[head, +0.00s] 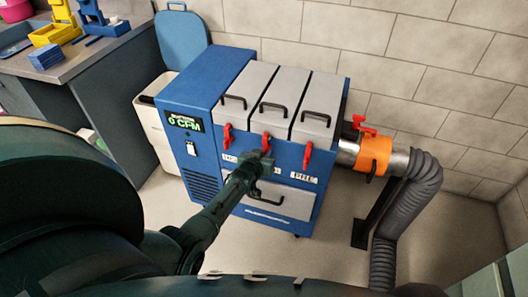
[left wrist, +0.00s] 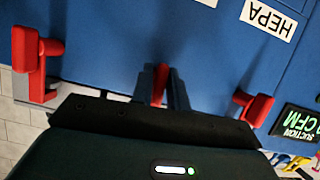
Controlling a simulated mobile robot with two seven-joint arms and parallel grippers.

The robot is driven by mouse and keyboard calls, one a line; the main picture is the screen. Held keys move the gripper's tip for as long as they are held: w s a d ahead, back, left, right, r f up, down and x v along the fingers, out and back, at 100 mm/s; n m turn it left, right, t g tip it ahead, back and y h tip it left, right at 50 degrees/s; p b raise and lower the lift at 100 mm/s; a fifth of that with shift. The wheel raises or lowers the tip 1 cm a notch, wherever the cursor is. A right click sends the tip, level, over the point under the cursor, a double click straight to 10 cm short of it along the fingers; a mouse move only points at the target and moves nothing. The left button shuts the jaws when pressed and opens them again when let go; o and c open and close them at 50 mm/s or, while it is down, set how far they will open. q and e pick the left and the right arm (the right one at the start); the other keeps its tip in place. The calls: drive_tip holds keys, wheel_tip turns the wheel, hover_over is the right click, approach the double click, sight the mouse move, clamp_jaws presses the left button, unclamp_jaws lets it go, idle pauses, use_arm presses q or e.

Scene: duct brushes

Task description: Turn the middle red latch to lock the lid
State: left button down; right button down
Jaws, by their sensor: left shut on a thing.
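The middle red latch (head: 266,142) is on the upper front of the blue filter unit (head: 226,110), below the middle grey lid (head: 277,92). My left gripper (head: 264,163) reaches up to it from below. In the left wrist view the two dark fingers (left wrist: 161,88) are shut on the middle latch (left wrist: 160,82), one on each side. Most of that latch is hidden there by the fingers and the gripper body. The left red latch (head: 227,134) and right red latch (head: 308,154) flank it and are untouched. My right gripper is not in view.
An orange collar (head: 375,155) with a red handle and a grey hose (head: 413,195) stand right of the unit. A grey drawer (head: 283,200) lies below the latches. A workbench (head: 85,62) and a white bin (head: 157,115) stand to the left.

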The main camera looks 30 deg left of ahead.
use_arm(q)
drive_tip(key=shift+m, duration=0.3)
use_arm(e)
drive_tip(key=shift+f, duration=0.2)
use_arm(q)
drive_tip(key=c, duration=1.5)
unclamp_jaws()
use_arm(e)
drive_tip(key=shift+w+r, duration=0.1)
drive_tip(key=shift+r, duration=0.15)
use_arm(q)
drive_tip(key=shift+s+d+r+p, duration=0.1)
drive_tip(key=shift+s+r+p, duration=0.2)
drive_tip(key=shift+s+p, duration=0.1)
drive_tip(key=p+v, duration=0.1)
drive_tip(key=v, duration=0.5)
drive_tip(key=p+v, duration=0.2)
drive_tip(key=v, duration=0.4)
drive_tip(key=shift+s+d, duration=0.1)
drive_tip(key=shift+d, duration=0.15)
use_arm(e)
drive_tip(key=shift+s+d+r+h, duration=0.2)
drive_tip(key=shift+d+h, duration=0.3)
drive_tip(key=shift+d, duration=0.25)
